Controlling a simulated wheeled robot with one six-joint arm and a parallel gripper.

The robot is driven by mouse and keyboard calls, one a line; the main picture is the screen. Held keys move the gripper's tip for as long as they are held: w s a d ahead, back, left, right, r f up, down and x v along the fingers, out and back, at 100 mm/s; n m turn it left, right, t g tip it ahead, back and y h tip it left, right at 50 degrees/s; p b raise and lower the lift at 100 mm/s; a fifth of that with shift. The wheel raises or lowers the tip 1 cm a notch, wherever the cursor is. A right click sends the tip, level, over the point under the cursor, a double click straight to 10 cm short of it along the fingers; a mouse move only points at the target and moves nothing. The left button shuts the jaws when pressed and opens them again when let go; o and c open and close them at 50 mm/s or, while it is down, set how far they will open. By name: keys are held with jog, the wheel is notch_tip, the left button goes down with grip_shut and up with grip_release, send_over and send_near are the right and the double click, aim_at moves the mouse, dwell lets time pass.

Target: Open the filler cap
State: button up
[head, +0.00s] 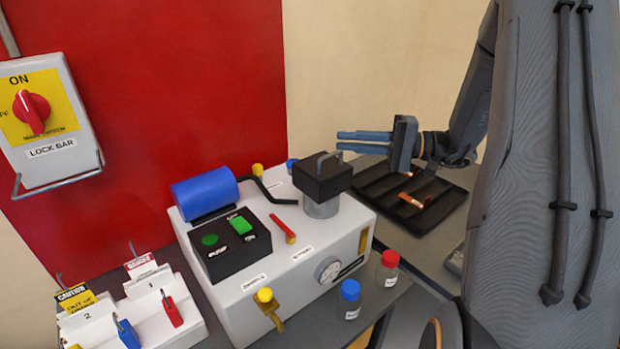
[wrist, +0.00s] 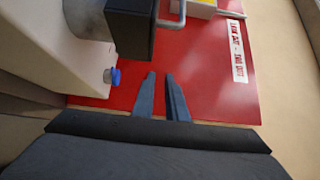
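The white bender machine (head: 330,231) stands on the bench; it also shows at the left of the wrist view (wrist: 52,38). A small blue cap (head: 291,163) sits at its back edge, partly hidden behind the black head. In the wrist view a blue cap (wrist: 115,76) on a pale neck stands left of my fingers. I cannot tell for certain that this is the filler cap. My gripper (head: 340,140) is beyond the black head, fingers pointing left. In the wrist view my gripper (wrist: 161,76) is open, with an empty gap, apart from the blue cap.
The black head (head: 322,180) with a wire handle stands close to my fingers. A black tray (head: 447,211) with copper pieces lies under my gripper. Bottles with red (head: 390,258) and blue (head: 351,290) caps stand in front. A red wall panel (wrist: 215,90) is behind.

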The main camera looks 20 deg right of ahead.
jog(key=w+f+b, duration=0.4)
jog(key=f+b, duration=0.5)
jog(key=f, duration=0.2)
jog(key=p+x, duration=0.1)
jog(key=x, duration=0.6)
jog(key=shift+a+r, duration=0.1)
jog(key=shift+a, duration=0.35)
grip_shut()
dwell(0.5)
jog(key=shift+p, duration=0.3)
